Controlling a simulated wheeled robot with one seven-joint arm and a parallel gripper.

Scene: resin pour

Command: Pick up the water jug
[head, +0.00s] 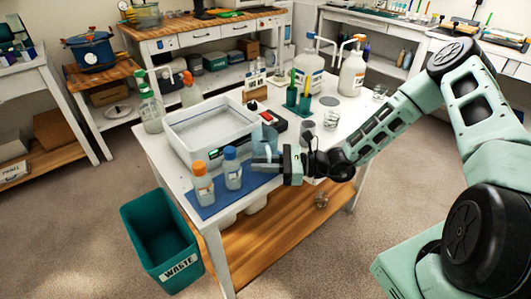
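My gripper (264,158) reaches in from the right above the front part of the white table (307,205), its fingers pointing left. A translucent bluish, jug-like piece (265,136) shows right at the fingers. It may be the water jug, but it is small and partly hidden by the gripper. I cannot tell whether the fingers are closed on it or only overlap it in the picture. No other vessel is clearly marked as the water jug.
A white tray-like device (183,148), an orange-capped bottle (203,187) and a blue-capped bottle (232,172) stand left of my gripper. Two pump bottles (352,75) (309,76) stand at the back. Clear cups (331,119) stand right. A teal waste bin (165,245) is on the floor.

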